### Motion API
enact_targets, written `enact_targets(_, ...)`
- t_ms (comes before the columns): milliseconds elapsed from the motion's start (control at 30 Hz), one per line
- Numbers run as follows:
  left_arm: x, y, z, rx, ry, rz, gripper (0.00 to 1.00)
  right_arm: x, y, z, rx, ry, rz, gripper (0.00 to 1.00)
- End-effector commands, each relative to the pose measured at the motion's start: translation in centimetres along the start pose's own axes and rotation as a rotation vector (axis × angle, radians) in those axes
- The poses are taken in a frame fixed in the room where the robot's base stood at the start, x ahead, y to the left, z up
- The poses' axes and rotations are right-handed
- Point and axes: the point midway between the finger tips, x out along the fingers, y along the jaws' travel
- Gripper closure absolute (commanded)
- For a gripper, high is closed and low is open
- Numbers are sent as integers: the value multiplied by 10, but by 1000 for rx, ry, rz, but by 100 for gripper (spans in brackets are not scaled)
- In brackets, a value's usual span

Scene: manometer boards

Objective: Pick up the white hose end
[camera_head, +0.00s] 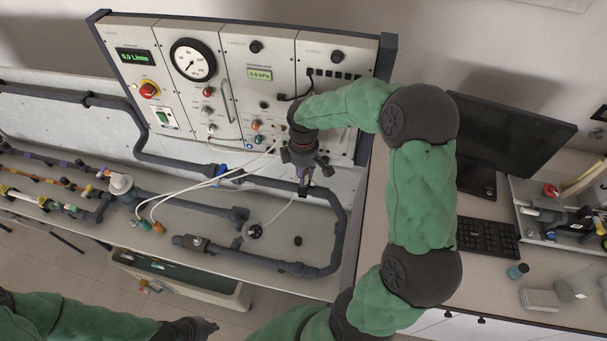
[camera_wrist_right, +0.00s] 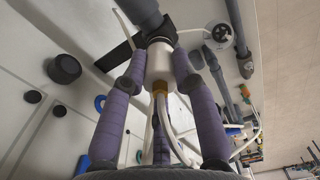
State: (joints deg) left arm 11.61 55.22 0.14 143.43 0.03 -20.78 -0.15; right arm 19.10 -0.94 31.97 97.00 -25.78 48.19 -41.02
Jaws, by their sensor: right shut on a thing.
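My right gripper (camera_head: 304,176) is in front of the lower right part of the manometer panel. In the right wrist view its purple fingers (camera_wrist_right: 159,70) are shut on a white cylindrical hose end (camera_wrist_right: 160,60) with a brass-coloured collar, and white tubing runs from it toward the camera. In the head view the hose end is mostly hidden by the gripper.
The panel (camera_head: 322,50) carries a dial gauge (camera_head: 193,60), displays and knobs. White hoses (camera_head: 185,189) loop from its lower ports to the bench. Dark pipes (camera_head: 342,228) run along the bench. A monitor (camera_head: 507,127) and keyboard (camera_head: 487,237) stand right of my right arm.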

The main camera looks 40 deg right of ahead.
Motion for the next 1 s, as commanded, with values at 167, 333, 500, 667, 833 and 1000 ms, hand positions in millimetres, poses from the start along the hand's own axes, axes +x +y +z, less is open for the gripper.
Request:
enact_targets(167,0,0,0,0,0,0,100,-18,1,0,0,2,4,100)
enact_targets(333,2,-1,0,0,0,0,100,-45,-12,-9,-4,4,4,100)
enact_targets(500,4,-2,0,0,0,0,100,-82,-39,-24,-6,5,5,100)
enact_targets(667,8,-3,0,0,0,0,100,-101,-72,-42,-8,2,1,100)
enact_targets(833,10,-4,0,0,0,0,100,-115,-99,-57,-6,3,2,100)
enact_targets(1000,11,-4,0,0,0,0,100,-123,-114,-66,-3,1,1,100)
